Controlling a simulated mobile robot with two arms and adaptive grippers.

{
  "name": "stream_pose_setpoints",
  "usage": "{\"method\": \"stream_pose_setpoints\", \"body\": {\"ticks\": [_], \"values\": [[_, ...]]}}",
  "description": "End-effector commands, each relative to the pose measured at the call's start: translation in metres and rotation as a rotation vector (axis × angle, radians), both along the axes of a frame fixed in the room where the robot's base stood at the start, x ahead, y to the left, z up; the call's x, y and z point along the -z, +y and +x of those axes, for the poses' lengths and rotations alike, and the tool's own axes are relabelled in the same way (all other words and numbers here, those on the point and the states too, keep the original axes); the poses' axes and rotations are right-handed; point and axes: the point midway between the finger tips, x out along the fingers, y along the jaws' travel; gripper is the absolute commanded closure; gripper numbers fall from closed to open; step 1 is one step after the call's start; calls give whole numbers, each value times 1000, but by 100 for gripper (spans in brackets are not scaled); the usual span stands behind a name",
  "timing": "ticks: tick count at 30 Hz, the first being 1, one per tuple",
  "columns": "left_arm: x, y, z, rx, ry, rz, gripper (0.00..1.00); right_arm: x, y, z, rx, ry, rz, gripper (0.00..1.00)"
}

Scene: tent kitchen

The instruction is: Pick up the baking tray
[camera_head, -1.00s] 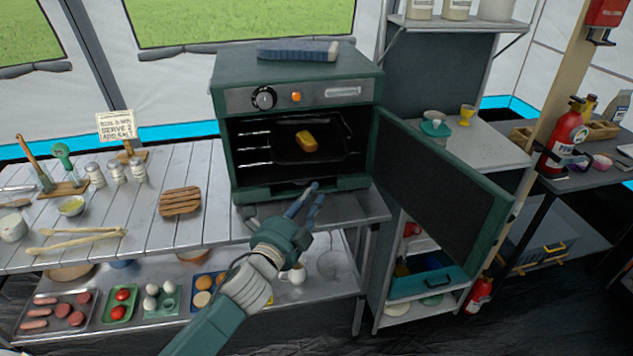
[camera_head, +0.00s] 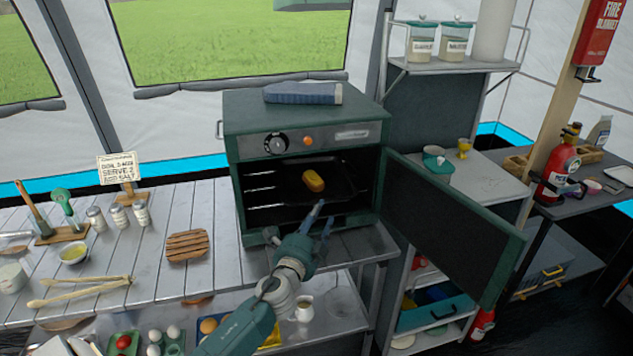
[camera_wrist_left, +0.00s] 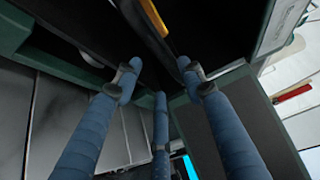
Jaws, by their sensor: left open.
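The dark baking tray (camera_head: 341,187) lies inside the open oven (camera_head: 306,117), with a yellow-brown loaf-like item (camera_head: 314,181) on it. My left gripper (camera_head: 318,215) is just in front of the oven opening, its fingers spread and pointing toward the tray's front edge. In the left wrist view the gripper (camera_wrist_left: 158,78) is open with nothing between its fingers. The yellow item (camera_wrist_left: 153,17) shows at the top there, on a dark surface. Whether any finger touches the tray, I cannot tell. My right gripper is not in view.
The oven door (camera_head: 455,225) hangs open to the right of the opening, beside my left arm. The slatted table (camera_head: 150,235) at left holds shakers, a wooden trivet (camera_head: 187,245) and tongs (camera_head: 80,290). A blue-grey object (camera_head: 302,94) lies on the oven top.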

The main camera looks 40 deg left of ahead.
Motion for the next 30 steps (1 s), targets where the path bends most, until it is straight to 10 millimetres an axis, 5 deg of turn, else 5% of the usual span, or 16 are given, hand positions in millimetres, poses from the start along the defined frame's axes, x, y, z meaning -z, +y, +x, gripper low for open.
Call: {"method": "stream_pose_setpoints", "body": {"ticks": [5, 12, 21, 27, 30], "values": [[-4, 3, 17, -1, 0, 0, 60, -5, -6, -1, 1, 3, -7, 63], [-4, 9, 49, -1, 0, 0, 60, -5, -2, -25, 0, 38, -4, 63], [-3, 10, 53, 1, 1, 0, 60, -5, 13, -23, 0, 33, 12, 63], [-3, 10, 53, 2, 0, 0, 99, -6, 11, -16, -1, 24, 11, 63], [-4, 10, 54, 2, 0, 0, 100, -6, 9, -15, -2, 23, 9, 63]]}}
